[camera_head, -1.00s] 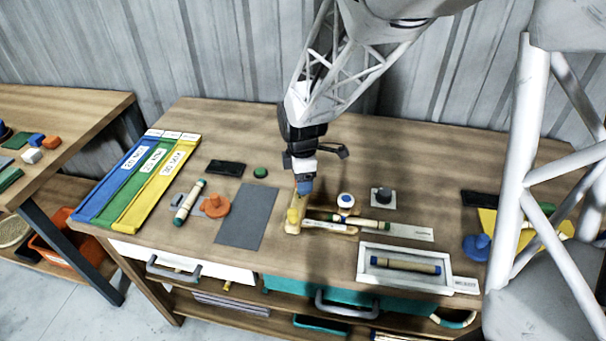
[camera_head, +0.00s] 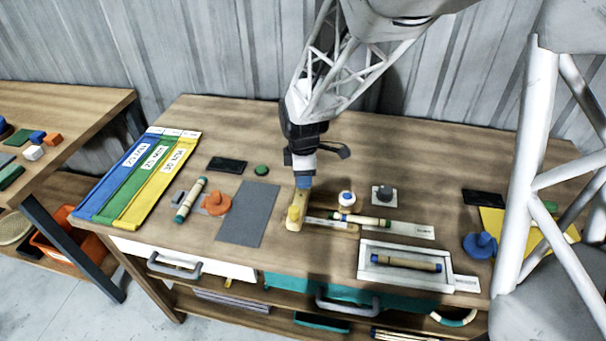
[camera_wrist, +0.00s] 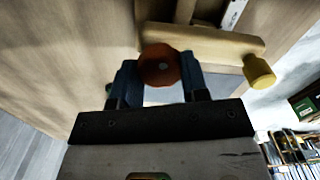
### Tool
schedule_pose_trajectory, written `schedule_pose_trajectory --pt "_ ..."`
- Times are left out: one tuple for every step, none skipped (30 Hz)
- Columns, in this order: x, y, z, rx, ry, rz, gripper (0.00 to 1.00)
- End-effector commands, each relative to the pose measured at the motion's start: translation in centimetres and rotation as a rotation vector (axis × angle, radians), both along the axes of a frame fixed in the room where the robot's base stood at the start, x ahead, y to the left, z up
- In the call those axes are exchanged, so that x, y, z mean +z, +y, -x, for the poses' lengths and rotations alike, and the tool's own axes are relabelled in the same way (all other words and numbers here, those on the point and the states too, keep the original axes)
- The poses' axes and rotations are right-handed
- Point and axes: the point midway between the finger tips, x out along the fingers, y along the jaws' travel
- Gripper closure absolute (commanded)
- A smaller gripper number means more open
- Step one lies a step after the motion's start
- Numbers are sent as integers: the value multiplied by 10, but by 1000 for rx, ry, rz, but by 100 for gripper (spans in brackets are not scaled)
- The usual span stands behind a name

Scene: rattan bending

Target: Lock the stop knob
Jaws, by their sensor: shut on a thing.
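The wooden stop fixture (camera_head: 345,231) lies on the bench in front of my gripper, with a pale scale strip along it. A yellow knob (camera_head: 294,214) is at its left end; this yellow knob also shows at the right in the wrist view (camera_wrist: 258,73). My gripper (camera_head: 303,183) points down at the fixture's left end. In the wrist view, its blue fingertips (camera_wrist: 160,72) are shut on a round red-brown knob (camera_wrist: 160,63) beside the wooden crosspiece (camera_wrist: 205,40). In the head view this knob is hidden by the gripper. Whether it is locked cannot be told.
A banded rattan piece (camera_head: 362,220) lies near the fixture. A white tray (camera_head: 364,273) is at front right. A grey mat (camera_head: 247,215) and an orange knob-like piece (camera_head: 216,203) lie left. A white-and-blue round piece (camera_head: 347,198) and dark knob (camera_head: 384,194) stand right of the gripper.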

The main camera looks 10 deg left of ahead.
Motion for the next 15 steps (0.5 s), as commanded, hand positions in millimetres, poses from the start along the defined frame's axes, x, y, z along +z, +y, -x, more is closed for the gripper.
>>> schedule_pose_trajectory --pt "0 0 0 -24 0 0 82" --pt "0 0 0 -43 0 0 82" --pt "0 0 0 -69 -1 0 82" --pt "0 0 0 -89 -1 0 82" --pt "0 0 0 -112 -1 0 82" --pt "0 0 0 -144 0 0 82" --pt "0 0 0 -169 0 0 82" --pt "0 0 0 -194 0 0 82" --pt "1 0 0 -229 -1 0 82" --pt "1 0 0 -256 -1 0 82" --pt "0 0 0 -284 -1 0 82" --pt "0 0 0 -322 -1 0 82" --pt "0 0 0 -350 0 0 82" --pt "0 0 0 -379 0 0 82" --pt "0 0 0 -417 -1 0 82"
